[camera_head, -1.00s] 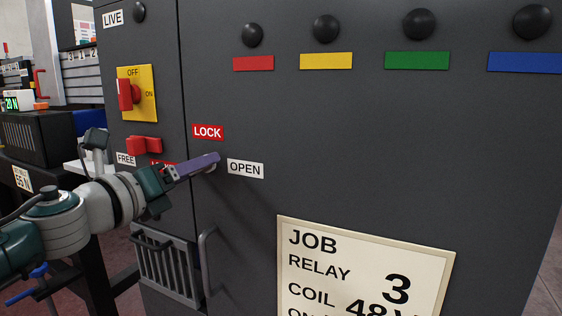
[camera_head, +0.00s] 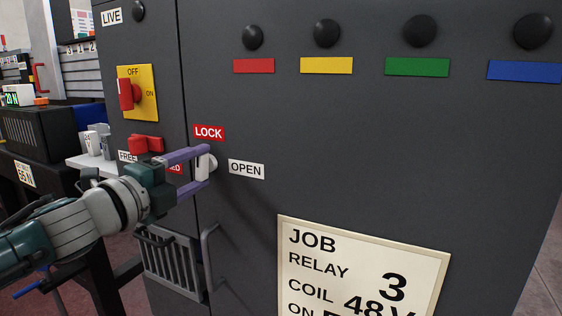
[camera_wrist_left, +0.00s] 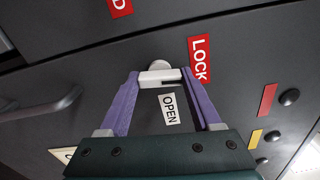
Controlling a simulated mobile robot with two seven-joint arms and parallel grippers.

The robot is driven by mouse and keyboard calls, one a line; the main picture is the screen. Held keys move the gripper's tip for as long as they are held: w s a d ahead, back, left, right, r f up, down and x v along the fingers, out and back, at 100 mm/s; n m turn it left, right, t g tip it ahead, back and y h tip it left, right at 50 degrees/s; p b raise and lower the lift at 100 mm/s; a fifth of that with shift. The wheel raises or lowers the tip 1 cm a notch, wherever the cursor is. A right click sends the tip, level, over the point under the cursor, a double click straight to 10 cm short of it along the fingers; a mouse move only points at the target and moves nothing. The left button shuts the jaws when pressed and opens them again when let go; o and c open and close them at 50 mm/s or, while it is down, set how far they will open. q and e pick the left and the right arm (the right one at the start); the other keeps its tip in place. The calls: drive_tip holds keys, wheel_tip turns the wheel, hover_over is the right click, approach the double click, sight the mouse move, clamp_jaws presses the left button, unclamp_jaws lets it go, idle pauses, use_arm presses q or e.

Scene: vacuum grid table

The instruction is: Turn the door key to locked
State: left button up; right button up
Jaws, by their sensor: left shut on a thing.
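The pale door key (camera_head: 203,166) sits in the grey cabinet door, below the red LOCK label (camera_head: 209,132) and left of the white OPEN label (camera_head: 246,169). My left gripper (camera_head: 204,167) is shut on the key, with one purple finger above it and one below. The key's bar stands about upright, in line with the LOCK label. In the left wrist view, the key (camera_wrist_left: 160,77) spans between the two fingertips of my left gripper (camera_wrist_left: 162,80). The LOCK label (camera_wrist_left: 200,60) and OPEN label (camera_wrist_left: 168,109) show there too. My right gripper is not in view.
A red switch (camera_head: 126,94) on a yellow plate and a red lever (camera_head: 146,144) are left of the key. A grey handle (camera_head: 207,258) and vent grille (camera_head: 170,262) are below. A JOB card (camera_head: 330,251) is lower right.

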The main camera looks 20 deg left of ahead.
use_arm(q)
drive_tip(key=shift+n, duration=0.9)
drive_tip(key=o, duration=1.4)
drive_tip(key=shift+s+p, duration=0.3)
drive_tip(key=shift+p, duration=0.05)
drive_tip(key=s, duration=0.3)
drive_tip(key=s+p, duration=0.1)
drive_tip(key=s, duration=0.5)
drive_tip(key=shift+s+a, duration=0.15)
drive_tip(key=shift+a, duration=0.2)
drive_tip(key=shift+p, duration=0.3)
